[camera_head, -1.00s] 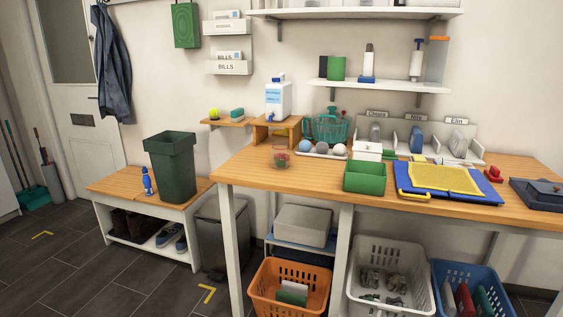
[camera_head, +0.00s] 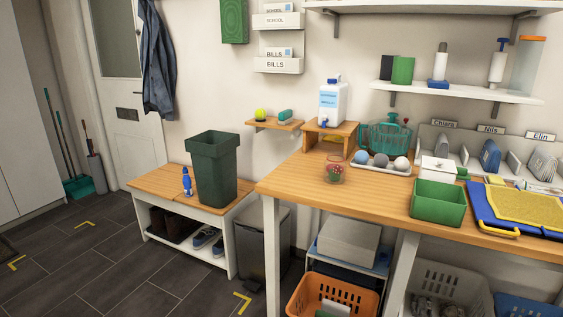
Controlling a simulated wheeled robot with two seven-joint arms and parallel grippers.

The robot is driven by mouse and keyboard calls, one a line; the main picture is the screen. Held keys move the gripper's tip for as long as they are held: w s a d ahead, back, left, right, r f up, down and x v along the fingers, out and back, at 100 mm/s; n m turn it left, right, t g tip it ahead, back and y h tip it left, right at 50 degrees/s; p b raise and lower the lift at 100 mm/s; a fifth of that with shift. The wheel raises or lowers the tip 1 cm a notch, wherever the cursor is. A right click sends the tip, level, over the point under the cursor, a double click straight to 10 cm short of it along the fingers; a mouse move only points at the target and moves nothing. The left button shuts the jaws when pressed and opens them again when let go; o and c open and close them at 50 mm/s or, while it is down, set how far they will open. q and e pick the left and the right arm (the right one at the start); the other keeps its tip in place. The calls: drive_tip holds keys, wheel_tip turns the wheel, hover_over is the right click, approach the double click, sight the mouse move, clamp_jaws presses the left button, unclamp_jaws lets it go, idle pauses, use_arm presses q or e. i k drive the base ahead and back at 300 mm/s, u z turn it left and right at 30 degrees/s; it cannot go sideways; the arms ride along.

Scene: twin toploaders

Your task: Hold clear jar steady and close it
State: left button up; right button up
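The clear jar (camera_head: 334,170) stands upright on the wooden table near its left end, with small red items low inside it. Its top looks open, though it is small at this distance. I cannot pick out a lid for it in this view. Neither of my grippers is in view.
A tray of balls (camera_head: 381,166), a green bin (camera_head: 438,203) and a white box (camera_head: 437,170) sit right of the jar. A wooden stand with a jug (camera_head: 332,103) is behind it. The tabletop in front of the jar is clear. A low bench (camera_head: 150,193) stands left.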

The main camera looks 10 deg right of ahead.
sight(335, 165)
drive_tip(key=u, duration=0.15)
drive_tip(key=i, duration=0.95)
drive_tip(key=z, duration=0.65)
drive_tip(key=i, duration=0.35)
drive_tip(key=z, duration=0.25)
